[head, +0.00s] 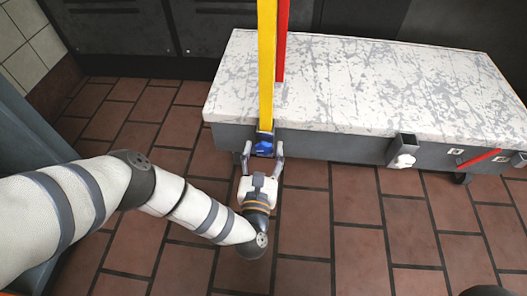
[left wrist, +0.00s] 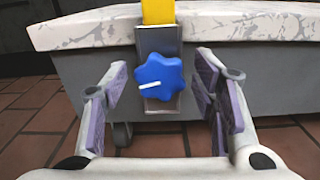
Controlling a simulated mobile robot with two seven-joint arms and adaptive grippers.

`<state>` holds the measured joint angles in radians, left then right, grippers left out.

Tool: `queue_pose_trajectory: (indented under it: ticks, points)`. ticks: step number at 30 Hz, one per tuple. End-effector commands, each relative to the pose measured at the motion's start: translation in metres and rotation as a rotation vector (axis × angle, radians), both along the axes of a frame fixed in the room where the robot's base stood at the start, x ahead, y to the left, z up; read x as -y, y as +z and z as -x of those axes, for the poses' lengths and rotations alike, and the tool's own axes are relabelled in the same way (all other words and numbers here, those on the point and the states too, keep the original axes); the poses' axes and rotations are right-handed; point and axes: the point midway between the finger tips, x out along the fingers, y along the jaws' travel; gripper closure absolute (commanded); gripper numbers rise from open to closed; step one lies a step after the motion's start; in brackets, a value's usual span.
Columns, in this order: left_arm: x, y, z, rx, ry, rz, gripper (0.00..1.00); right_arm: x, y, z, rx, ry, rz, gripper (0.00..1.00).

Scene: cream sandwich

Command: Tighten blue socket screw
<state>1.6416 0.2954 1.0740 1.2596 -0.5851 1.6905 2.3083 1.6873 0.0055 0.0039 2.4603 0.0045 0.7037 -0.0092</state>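The blue screw knob (head: 263,148) sits on a grey metal bracket at the front side of the white-topped table, below a yellow bar. In the left wrist view the blue knob (left wrist: 160,77) is lobed, with a white mark pointing left and slightly down. My left gripper (head: 263,150) is open, with one finger on each side of the knob. In the left wrist view the fingers (left wrist: 163,95) stand clear of the knob, with a gap on both sides. My right gripper does not show.
The yellow bar (head: 266,70) and a red bar (head: 282,42) stand upright at the worn white table (head: 370,90). A white knob (head: 403,160) on another bracket and a red strip (head: 478,158) are farther right on the table's side. Brick-tiled floor (head: 330,225) in front is clear.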

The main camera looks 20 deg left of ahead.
Motion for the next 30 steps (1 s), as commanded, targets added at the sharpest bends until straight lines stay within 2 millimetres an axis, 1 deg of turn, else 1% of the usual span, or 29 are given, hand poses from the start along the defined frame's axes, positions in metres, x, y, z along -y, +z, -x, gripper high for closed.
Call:
queue_pose_trajectory:
  ticks: [1, 4, 5, 11, 17, 23, 30]
  points:
    - [0.0001, -0.0001, 0.0002, 0.000, 0.000, 0.000, 0.64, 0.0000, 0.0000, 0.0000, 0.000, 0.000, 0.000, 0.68]
    - [0.0000, -0.0002, 0.0003, 0.000, 0.000, 0.000, 0.86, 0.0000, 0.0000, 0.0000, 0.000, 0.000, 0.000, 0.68]
    - [0.0000, -0.0002, 0.0003, 0.000, 0.000, 0.000, 0.89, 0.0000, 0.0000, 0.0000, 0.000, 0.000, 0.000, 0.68]
    - [-0.0001, -0.0002, 0.0003, -0.002, 0.000, -0.007, 0.89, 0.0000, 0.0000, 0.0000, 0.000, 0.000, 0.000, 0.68]
    - [0.0003, -0.0002, 0.0003, -0.020, 0.000, -0.068, 0.89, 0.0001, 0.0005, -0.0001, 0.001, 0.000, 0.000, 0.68]
    - [0.0015, -0.0002, 0.0003, -0.059, 0.000, -0.204, 0.89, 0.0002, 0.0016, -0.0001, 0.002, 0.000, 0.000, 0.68]
    - [0.0024, -0.0002, -0.0001, -0.122, 0.000, -0.421, 0.89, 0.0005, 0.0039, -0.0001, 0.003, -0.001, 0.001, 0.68]
